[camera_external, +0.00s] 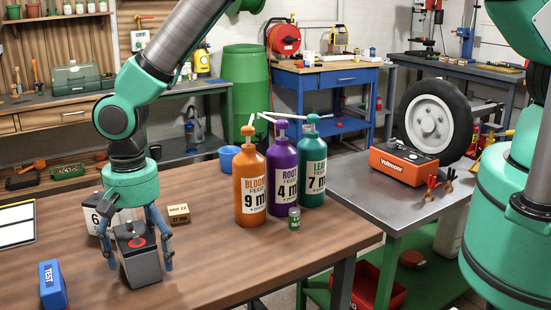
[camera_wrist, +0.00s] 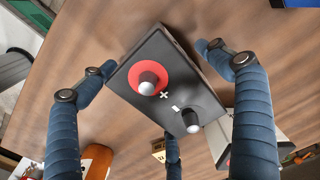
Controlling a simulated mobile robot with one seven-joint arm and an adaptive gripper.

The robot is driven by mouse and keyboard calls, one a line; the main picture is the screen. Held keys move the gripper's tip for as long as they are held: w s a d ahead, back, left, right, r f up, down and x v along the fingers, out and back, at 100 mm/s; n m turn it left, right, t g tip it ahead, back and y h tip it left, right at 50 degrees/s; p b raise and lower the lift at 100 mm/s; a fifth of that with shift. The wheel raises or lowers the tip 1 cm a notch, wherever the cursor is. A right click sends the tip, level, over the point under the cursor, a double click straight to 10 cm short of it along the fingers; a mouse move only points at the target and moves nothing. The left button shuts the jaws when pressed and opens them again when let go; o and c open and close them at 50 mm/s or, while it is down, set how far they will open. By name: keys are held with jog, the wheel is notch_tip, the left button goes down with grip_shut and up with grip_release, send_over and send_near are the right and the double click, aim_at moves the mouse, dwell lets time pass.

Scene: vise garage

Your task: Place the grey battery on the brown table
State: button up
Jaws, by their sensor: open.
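The grey battery (camera_external: 139,262) stands upright on the brown table (camera_external: 205,262) near its front edge. Its dark top with a red-ringed terminal and a plus and minus mark fills the middle of the wrist view (camera_wrist: 185,85). My gripper (camera_external: 138,262) is directly above the battery with its fingers down around its sides. In the wrist view the fingers (camera_wrist: 168,75) are spread, with gaps to the battery visible. The battery's underside is hidden.
Orange (camera_external: 250,185), purple (camera_external: 283,180) and teal (camera_external: 312,175) bottles stand right of the gripper, with a small green container (camera_external: 294,218) before them. A white box (camera_external: 98,222) and small tan box (camera_external: 178,213) are close behind. A blue box (camera_external: 53,285) is at front left.

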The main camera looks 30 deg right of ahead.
aim_at(141, 233)
notch_tip(141, 233, up, 12)
jog(key=shift+f+p, duration=0.15)
jog(key=shift+p, duration=0.3)
dwell(0.6)
dwell(0.4)
